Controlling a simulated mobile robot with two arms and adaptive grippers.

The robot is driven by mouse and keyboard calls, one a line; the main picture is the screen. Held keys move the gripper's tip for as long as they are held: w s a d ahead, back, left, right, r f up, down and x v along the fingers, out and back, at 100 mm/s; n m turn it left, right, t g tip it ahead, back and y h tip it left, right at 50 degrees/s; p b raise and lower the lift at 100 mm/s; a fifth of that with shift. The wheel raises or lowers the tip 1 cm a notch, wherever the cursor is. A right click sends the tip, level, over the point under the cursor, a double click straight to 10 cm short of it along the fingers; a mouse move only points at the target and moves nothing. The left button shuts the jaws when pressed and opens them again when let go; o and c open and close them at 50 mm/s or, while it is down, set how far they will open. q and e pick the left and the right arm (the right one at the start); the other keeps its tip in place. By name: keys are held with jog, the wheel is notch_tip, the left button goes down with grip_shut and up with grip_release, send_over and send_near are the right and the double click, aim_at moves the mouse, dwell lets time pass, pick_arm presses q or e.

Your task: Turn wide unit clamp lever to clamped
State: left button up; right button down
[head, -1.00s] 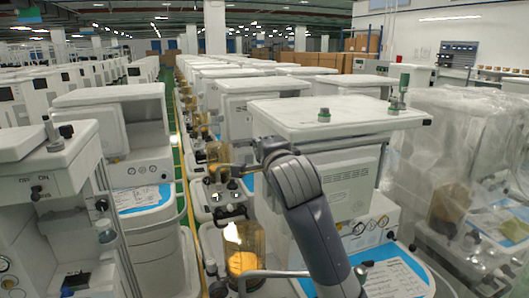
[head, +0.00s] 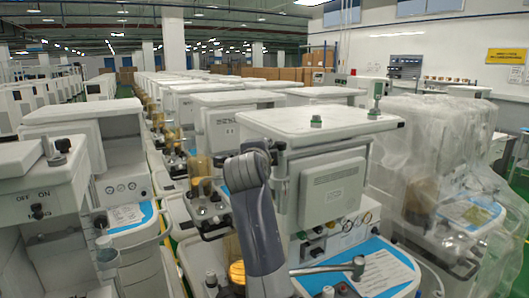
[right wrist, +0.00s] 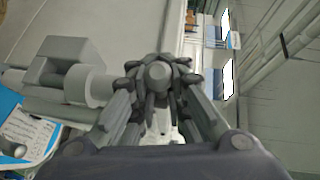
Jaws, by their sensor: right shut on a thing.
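In the right wrist view my right gripper (right wrist: 157,78) is shut around a round grey knob (right wrist: 158,71). The knob is at the end of a pale grey shaft (right wrist: 95,86), which runs left to a blocky grey clamp body (right wrist: 65,68). The fingers hide part of the knob and shaft. In the head view my right arm stands in front of the near wide cart (head: 325,122), and its gripper cannot be made out there. Which way the lever is turned cannot be told. My left gripper is not in view.
The wide cart's blue worktop (head: 335,283) carries a printed sheet (head: 388,272). A grey bar with a knob (head: 357,267) lies over the worktop. A plastic-wrapped unit (head: 435,170) stands close on the right. Another cart (head: 40,205) stands on the left.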

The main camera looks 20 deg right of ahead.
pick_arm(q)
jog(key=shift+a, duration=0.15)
pick_arm(e)
jog(key=shift+f, duration=0.25)
jog(key=c, duration=1.7)
grip_release()
jog(key=shift+a, duration=0.1)
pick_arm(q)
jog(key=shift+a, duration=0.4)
pick_arm(e)
jog(key=shift+o, duration=0.2)
jog(key=shift+w+r, duration=0.1)
